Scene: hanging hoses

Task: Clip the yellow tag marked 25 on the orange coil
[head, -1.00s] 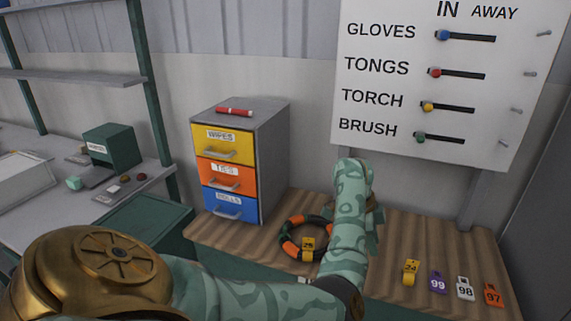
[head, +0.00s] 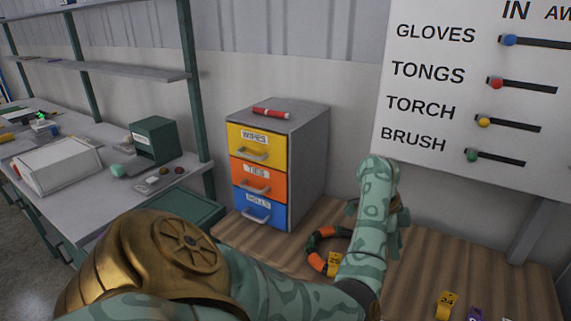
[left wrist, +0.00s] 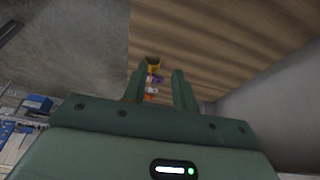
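The coil (head: 314,243), a black and orange ring, lies on the wooden bench in the head view, just left of my left forearm, which hides its right side. A yellow tag (head: 334,263) is at the coil's front edge and appears to be clipped on it; its number is hard to read now. Another yellow tag (head: 447,304), marked 24, stands on the bench at lower right. My left gripper (left wrist: 160,75) is open and empty, above the bench and right of the coil; my arm mostly hides it in the head view. My right gripper is out of view.
A purple tag (head: 474,314) is cut off at the bottom edge. A drawer cabinet (head: 310,165) with a red marker (head: 271,112) on top stands behind the coil. A sign board (head: 440,75) is on the wall.

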